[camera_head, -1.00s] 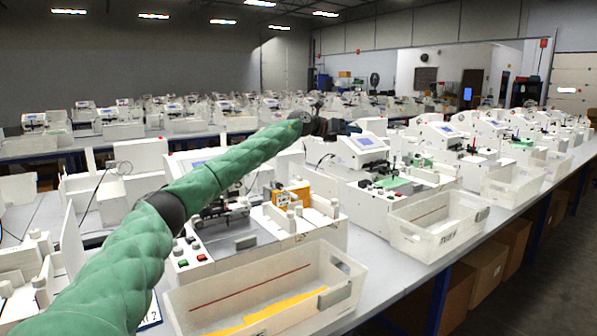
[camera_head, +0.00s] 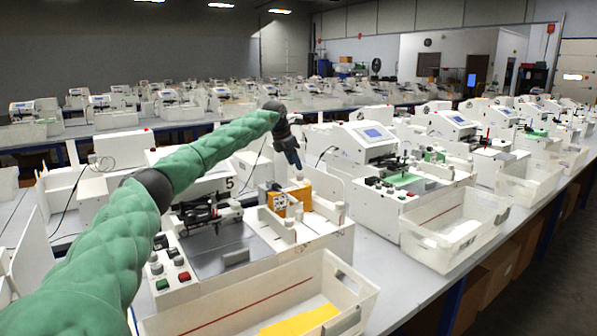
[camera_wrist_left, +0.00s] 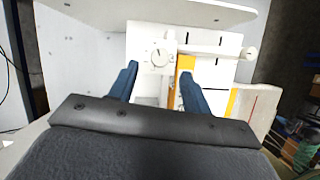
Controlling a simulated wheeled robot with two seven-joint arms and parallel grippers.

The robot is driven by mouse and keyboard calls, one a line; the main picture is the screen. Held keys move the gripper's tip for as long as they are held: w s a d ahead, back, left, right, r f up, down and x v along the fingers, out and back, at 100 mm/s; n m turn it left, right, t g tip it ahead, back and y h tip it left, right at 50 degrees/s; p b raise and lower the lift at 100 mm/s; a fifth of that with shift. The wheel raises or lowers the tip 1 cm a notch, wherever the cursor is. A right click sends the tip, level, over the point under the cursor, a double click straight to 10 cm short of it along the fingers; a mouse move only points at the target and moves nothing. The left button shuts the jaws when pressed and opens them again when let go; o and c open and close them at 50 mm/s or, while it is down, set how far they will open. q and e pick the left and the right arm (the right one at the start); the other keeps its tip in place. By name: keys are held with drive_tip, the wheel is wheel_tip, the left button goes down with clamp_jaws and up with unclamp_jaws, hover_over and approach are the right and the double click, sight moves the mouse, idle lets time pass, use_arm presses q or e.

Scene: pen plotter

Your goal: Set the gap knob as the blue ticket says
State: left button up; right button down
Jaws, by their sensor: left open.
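My left gripper (camera_head: 291,157) is above and behind the orange block of the near plotter (camera_head: 225,183), pointing down. In the left wrist view its two blue fingers (camera_wrist_left: 159,82) are spread apart with nothing between them. A round white dial with dark marks, seemingly the gap knob (camera_wrist_left: 159,57), shows just beyond the fingertips, between them and apart from them. Its setting is too small to read. The knob cannot be made out in the head view. I cannot make out a blue ticket in either view. My right gripper is not in view.
The orange block (camera_head: 287,200) stands on the plotter deck beside white posts. A white bin (camera_head: 345,297) with a yellow sheet (camera_head: 300,320) is in front. Another plotter (camera_head: 365,140) and bin (camera_head: 450,225) stand to the right. A white panel overhangs the knob in the wrist view.

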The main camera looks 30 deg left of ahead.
sight(300, 175)
use_arm(q)
drive_tip(key=x, duration=0.4)
drive_tip(key=shift+p, duration=0.35)
drive_tip(key=shift+w+d+f, duration=0.1)
drive_tip(key=shift+w+f, duration=0.1)
drive_tip(key=shift+f, duration=0.35)
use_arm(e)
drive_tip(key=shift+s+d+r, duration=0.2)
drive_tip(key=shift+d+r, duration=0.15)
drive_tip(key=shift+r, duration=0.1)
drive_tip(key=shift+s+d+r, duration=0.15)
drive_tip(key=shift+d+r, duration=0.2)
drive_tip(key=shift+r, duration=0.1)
use_arm(q)
drive_tip(key=shift+c, duration=0.5)
drive_tip(key=c, duration=0.9)
